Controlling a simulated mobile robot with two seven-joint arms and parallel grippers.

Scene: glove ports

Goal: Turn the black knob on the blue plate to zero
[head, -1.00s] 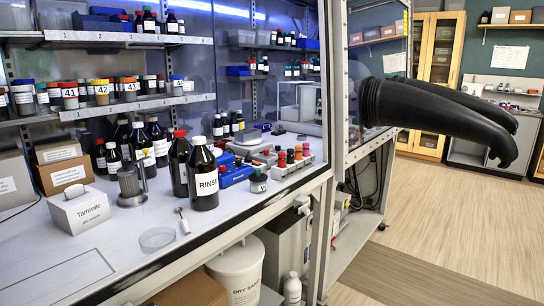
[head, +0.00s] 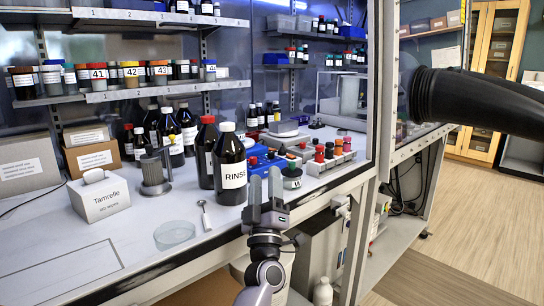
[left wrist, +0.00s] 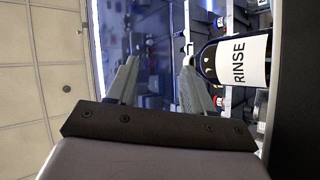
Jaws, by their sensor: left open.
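My left gripper (head: 264,174) stands upright at the bench's front edge, in front of the low blue equipment (head: 262,160). Its two fingers are apart, with nothing seen between them. In the left wrist view the open fingers (left wrist: 157,66) show with a dark blurred background between them. The blue equipment is partly hidden by the fingers and the RINSE bottle. I cannot make out a black knob or a zero mark on it. My right gripper is not in view.
The dark RINSE bottle (head: 230,170) stands just left of the gripper, and it shows at the right of the left wrist view (left wrist: 238,62). A rack of red- and black-capped vials (head: 322,162) is to the right. A glass dish (head: 174,236) lies front left.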

